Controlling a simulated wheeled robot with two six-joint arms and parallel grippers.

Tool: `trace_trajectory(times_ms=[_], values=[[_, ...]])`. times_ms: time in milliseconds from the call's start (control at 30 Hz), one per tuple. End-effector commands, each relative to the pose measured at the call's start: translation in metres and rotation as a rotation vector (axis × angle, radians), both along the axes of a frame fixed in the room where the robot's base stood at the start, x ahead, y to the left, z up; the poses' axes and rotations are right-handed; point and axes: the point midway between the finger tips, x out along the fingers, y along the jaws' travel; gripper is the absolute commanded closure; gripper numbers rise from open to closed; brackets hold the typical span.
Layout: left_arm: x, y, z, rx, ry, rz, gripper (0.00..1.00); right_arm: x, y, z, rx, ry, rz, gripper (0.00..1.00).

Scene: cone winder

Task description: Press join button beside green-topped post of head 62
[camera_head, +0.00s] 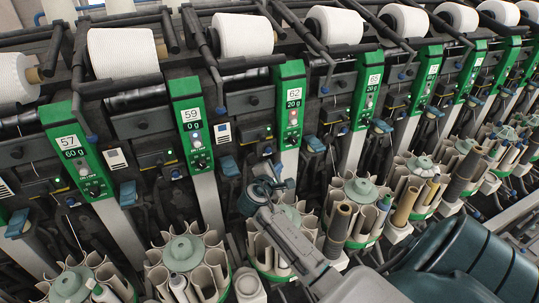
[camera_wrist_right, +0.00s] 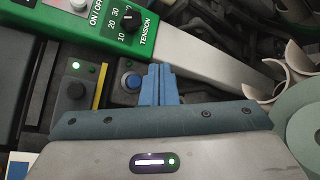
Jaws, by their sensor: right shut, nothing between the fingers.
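The green-topped post of head 62 (camera_head: 290,108) stands in the middle of the head view, marked 62 and 20 g. In the right wrist view, the green top (camera_wrist_right: 104,22) shows a TENSION dial and an ON/OFF label. Left of the post's grey lower part, a blue round button (camera_wrist_right: 131,81) sits on a dark panel. My right gripper (camera_head: 276,169) is in front of the lower part of this head. Its blue fingers (camera_wrist_right: 160,82) are together and empty, just right of the blue button in the picture. Contact cannot be told. My left gripper is not in view.
Neighbouring green-topped posts 59 (camera_head: 191,112) and 65 (camera_head: 368,88) stand on either side. White yarn cones (camera_head: 246,34) line the top. Round carriers with tubes (camera_head: 187,253) stand below. A green light (camera_wrist_right: 76,66) glows left of the button.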

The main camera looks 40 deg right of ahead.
Motion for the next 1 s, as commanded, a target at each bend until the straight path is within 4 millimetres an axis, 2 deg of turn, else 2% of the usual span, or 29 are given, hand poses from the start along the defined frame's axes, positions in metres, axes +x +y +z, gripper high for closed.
trace_trajectory(times_ms=[33,133,400,1000], values=[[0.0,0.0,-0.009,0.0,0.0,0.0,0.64,0.008,-0.003,-0.004,0.0,-0.002,0.0,1.0],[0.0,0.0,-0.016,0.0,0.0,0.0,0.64,0.021,-0.007,-0.004,0.001,-0.001,0.001,1.0],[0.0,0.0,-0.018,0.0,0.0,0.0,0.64,0.044,-0.014,-0.001,0.001,0.001,-0.001,1.0],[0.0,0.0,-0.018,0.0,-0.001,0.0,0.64,0.048,-0.015,0.0,0.001,0.001,-0.001,1.0]])
